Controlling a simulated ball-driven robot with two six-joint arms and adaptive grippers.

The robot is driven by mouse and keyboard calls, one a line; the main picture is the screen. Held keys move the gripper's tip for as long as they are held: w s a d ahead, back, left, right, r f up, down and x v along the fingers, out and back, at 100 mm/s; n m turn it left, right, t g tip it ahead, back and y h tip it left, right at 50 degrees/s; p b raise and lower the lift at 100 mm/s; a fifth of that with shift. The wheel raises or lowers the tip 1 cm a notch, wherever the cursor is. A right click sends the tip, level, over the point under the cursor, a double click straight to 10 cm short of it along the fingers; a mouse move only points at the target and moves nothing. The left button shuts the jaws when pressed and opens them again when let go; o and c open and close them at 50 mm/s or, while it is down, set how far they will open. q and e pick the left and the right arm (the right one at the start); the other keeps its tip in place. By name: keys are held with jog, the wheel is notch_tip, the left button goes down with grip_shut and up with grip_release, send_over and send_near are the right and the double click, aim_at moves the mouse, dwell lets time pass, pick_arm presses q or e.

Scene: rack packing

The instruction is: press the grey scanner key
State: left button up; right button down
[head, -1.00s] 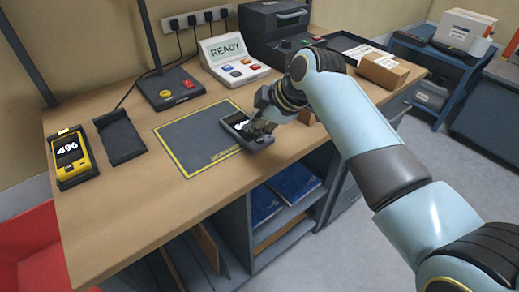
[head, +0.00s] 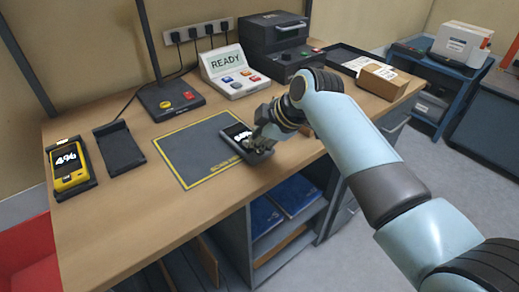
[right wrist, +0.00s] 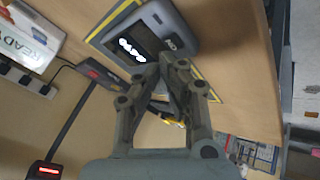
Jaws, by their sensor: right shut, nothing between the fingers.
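The grey scanner (head: 236,131) lies at the right edge of the dark scan mat, its lit screen showing white digits that I cannot read surely. It also shows in the right wrist view (right wrist: 180,24), with a small dark key (right wrist: 171,44) bearing a white mark beside the screen. My right gripper (head: 255,146) is shut and empty, its fingers over the near right part of the scanner. In the right wrist view the closed fingertips (right wrist: 170,58) are close to that key; I cannot tell whether they touch it. My left gripper is not in view.

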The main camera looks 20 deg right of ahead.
aim_at(256, 153)
dwell(0.6)
jog(key=shift+f, duration=0.45)
dwell(0.4)
jog(key=shift+r+p, duration=0.5)
jog(key=shift+p, duration=0.15)
notch_tip(256, 153, up, 6)
jog(key=p, duration=0.6)
